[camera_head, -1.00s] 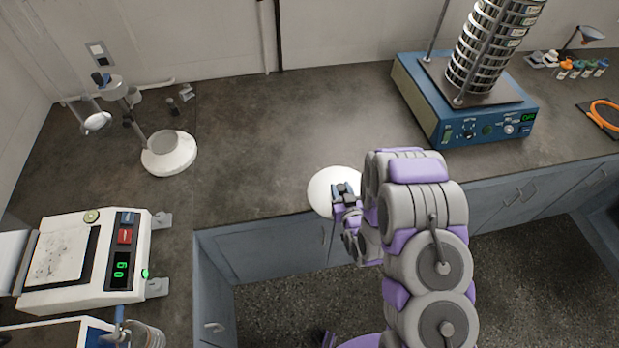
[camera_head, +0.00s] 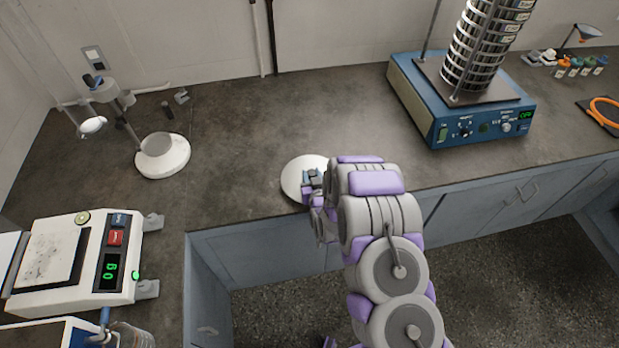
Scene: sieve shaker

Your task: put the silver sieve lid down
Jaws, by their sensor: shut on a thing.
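The sieve lid (camera_head: 295,180) shows as a pale, silvery round disc near the front edge of the dark countertop, in the middle of the head view. My gripper (camera_head: 311,181) is shut on the lid at its right side. My arm hides the lid's right part. I cannot tell whether the lid touches the counter or hangs just above it.
A blue sieve shaker (camera_head: 460,115) with a tall sieve stack (camera_head: 480,50) stands at the back right. A white-based stand (camera_head: 163,157) is at the left, and a balance (camera_head: 75,262) at the lower left. The countertop (camera_head: 290,110) behind the lid is clear.

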